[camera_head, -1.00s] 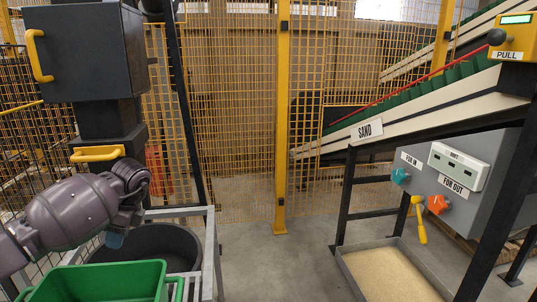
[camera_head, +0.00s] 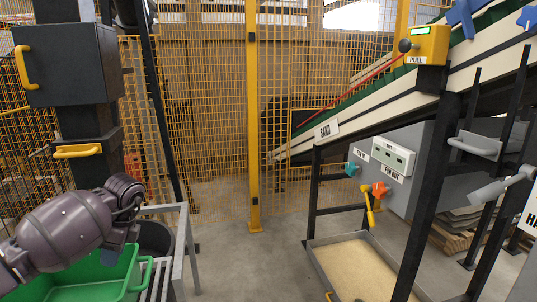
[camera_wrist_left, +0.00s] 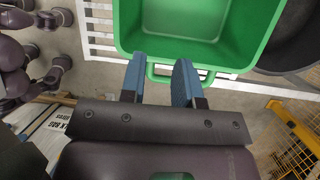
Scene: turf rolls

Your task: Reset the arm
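My left arm comes in from the left in the head view, its dark purple wrist bent downward. My left gripper (camera_head: 113,256) points down at the green bin (camera_head: 65,293) and is partly hidden by the wrist. In the left wrist view its two blue fingers (camera_wrist_left: 160,82) stand apart with a clear gap. They are empty and overlap the near rim and handle of the green bin (camera_wrist_left: 255,30); whether they touch it I cannot tell. The bin looks empty. My right gripper is in neither view.
A grey rail frame (camera_head: 181,250) and a black tub (camera_head: 157,238) stand by the bin. A dark cabinet (camera_head: 70,66) with yellow handles is behind. At right are a sand tray (camera_head: 352,270), a conveyor (camera_head: 375,105) and a control box (camera_head: 393,158). The middle floor is clear.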

